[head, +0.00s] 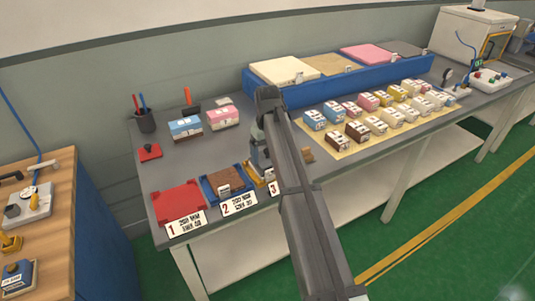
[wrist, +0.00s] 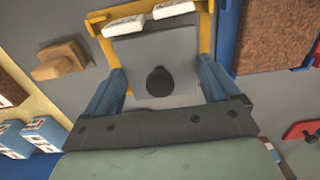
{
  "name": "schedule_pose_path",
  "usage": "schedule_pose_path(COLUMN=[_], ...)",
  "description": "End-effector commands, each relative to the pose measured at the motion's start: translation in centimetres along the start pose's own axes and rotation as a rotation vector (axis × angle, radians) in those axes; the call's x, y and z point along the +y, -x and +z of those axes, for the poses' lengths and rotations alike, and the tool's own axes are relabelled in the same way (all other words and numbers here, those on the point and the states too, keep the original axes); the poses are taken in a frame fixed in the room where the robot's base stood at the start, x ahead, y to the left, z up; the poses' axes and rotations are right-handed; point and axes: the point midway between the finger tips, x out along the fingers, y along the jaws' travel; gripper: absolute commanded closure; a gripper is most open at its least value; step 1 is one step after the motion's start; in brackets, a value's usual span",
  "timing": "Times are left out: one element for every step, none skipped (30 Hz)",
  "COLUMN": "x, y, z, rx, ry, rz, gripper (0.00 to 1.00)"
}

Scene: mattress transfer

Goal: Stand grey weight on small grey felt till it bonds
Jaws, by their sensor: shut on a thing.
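The grey weight (wrist: 150,50) is a flat grey block with a black knob, seen from above in the wrist view. My gripper (wrist: 160,84) is shut on it, with one blue finger at each side. The weight is over or within the yellow-edged tray (wrist: 207,28) at place 3; I cannot tell whether it rests or hovers. No small grey felt can be made out; anything under the weight is hidden. In the head view my arm hides most of tray 3 (head: 250,187) and the weight.
A blue tray (head: 207,190) with a brown piece and a red tray (head: 180,202) stand to the left. A wooden block (wrist: 60,62) is beside tray 3. Several small boxes (head: 380,120) fill a mat at right. A long blue rack (head: 300,97) of sheets stands behind.

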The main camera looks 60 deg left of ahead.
Motion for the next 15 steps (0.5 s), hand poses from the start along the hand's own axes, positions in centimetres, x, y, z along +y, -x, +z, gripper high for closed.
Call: schedule_pose_path(x=[-0.01, -0.01, -0.01, 0.00, 0.00, 0.00, 0.00, 0.00, 0.00, 0.00, 0.00, 0.00, -0.01, -0.01, -0.01], y=[-0.48, -0.63, -0.72, -0.72, -0.70, -0.67, -0.67, -0.67, -0.67, -0.68, -0.71, -0.80, -0.87, -0.94, -0.97], z=[0.05, 0.03, 0.02, 0.01, 0.01, 0.00, -0.01, -0.01, 0.00, 0.00, 0.00, 0.01, 0.01, 0.01, 0.01], rx=[-0.001, 0.000, 0.000, 0.000, 0.000, 0.000, 0.000, 0.000, 0.000, 0.000, 0.000, 0.000, 0.000, 0.000, 0.000], ry=[0.000, 0.000, 0.000, 0.000, 0.000, 0.000, 0.000, 0.000, 0.000, 0.000, 0.000, 0.000, 0.000, 0.000, 0.000], rz=[0.000, 0.000, 0.000, 0.000, 0.000, 0.000, 0.000, 0.000, 0.000, 0.000, 0.000, 0.000, 0.000, 0.000, 0.000], gripper=[0.64, 0.64, 0.64, 0.64, 0.64, 0.64, 0.64, 0.64, 0.64, 0.64, 0.64, 0.64, 0.64, 0.64, 0.08])
